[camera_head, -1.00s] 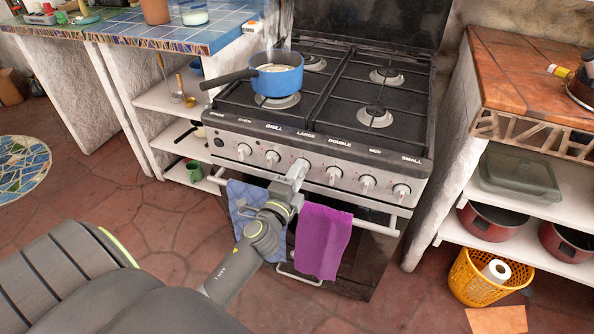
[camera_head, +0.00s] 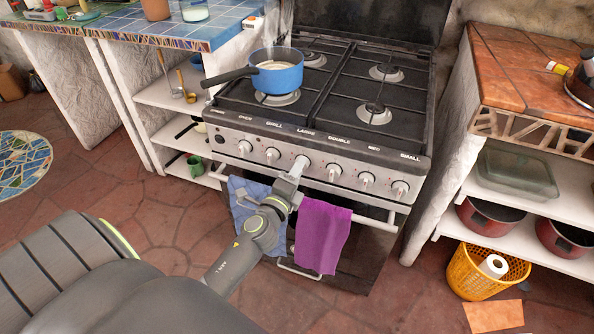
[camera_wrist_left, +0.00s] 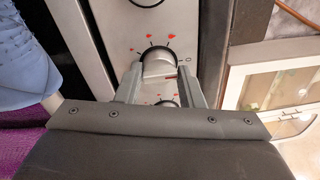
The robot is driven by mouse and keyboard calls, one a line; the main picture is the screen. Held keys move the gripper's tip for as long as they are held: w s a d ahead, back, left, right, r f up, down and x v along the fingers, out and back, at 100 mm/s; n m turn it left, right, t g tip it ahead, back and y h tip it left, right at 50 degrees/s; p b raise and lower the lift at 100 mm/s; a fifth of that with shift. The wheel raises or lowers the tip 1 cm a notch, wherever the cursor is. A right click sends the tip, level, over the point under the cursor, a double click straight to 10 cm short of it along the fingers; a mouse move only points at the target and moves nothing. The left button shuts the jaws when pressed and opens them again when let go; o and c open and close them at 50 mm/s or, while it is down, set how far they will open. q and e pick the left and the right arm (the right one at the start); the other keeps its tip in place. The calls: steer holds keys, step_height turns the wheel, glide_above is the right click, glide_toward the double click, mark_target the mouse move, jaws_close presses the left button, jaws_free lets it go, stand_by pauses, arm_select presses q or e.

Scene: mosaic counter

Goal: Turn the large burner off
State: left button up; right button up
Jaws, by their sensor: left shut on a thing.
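The stove (camera_head: 340,110) has a row of knobs along its front panel. My left gripper (camera_head: 298,167) is at the knob under the label LARGE. In the left wrist view its two fingers (camera_wrist_left: 160,88) stand on either side of this round silver knob (camera_wrist_left: 158,66) and are shut on it. Red marks and a small circle mark show on the panel around the knob. A blue pot (camera_head: 278,78) with pale contents stands on the front left burner. No flame can be made out. My right gripper is not in view.
A purple towel (camera_head: 320,236) and a blue cloth (camera_head: 243,205) hang on the oven handle (camera_head: 372,219), close to my left wrist. Other knobs, such as one to the right (camera_head: 334,172), stand close by.

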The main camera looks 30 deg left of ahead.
arm_select(q)
steer(key=o, duration=0.9)
steer(key=shift+f, duration=0.1)
steer(key=shift+o, duration=0.2)
steer(key=shift+s, duration=0.1)
steer(key=shift+s, duration=0.3)
steer(key=s+d+b, duration=0.1)
steer(key=s+b, duration=0.1)
steer(key=s, duration=0.6)
steer(key=s+d+f+b, duration=0.1)
steer(key=s+d+b, duration=0.1)
steer(key=s, duration=0.6)
steer(key=shift+s, duration=0.15)
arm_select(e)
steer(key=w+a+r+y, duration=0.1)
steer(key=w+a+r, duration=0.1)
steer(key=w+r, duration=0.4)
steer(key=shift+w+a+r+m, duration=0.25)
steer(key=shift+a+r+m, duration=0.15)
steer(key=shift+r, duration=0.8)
